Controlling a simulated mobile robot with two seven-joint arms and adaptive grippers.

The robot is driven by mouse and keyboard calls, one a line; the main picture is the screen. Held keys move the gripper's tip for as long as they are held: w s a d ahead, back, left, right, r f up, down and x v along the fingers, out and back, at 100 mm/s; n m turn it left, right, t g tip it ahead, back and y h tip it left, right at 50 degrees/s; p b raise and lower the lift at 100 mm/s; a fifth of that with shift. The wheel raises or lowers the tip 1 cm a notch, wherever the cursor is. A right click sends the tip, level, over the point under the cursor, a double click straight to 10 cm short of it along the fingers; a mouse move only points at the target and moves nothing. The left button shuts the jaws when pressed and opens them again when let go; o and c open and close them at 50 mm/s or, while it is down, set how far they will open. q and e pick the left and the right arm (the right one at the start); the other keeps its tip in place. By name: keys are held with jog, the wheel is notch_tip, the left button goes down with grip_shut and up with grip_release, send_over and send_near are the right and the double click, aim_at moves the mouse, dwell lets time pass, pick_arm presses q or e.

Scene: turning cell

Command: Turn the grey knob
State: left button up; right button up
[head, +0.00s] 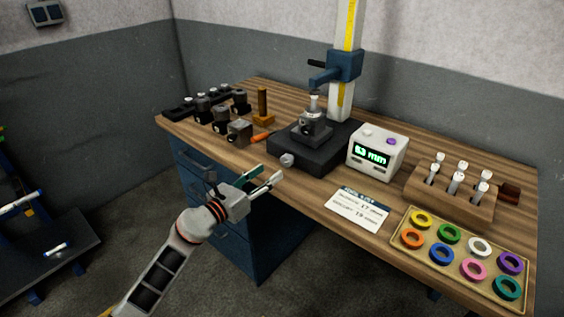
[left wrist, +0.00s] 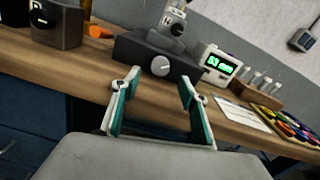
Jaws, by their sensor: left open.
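The grey knob (head: 287,159) is on the front face of the dark base (head: 330,152) of the measuring stand on the wooden bench. In the left wrist view the knob (left wrist: 160,66) is round with a pale line on its face, and lies between and beyond my fingertips. My left gripper (head: 272,178) is open and empty, in front of the bench edge and just short of the knob. In the left wrist view its two green-lined fingers (left wrist: 159,80) stand apart, touching nothing that I can see. My right gripper is not in view.
A white display box (head: 377,152) reading 53 mm stands right of the base. A paper card (head: 357,209), a tray (head: 404,247) of coloured rings and a wooden rack (head: 450,203) lie farther right. Dark tool holders (head: 238,131) and an orange-handled item (head: 262,137) are left.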

aim_at(284, 162)
pick_arm(q)
jog(key=b+x, duration=0.1)
jog(key=x, duration=0.6)
jog(key=shift+w+d+b, duration=0.2)
jog(key=shift+d+b, duration=0.05)
jog(key=shift+b, duration=0.05)
jog(key=shift+c, duration=0.4)
jog(key=c, duration=1)
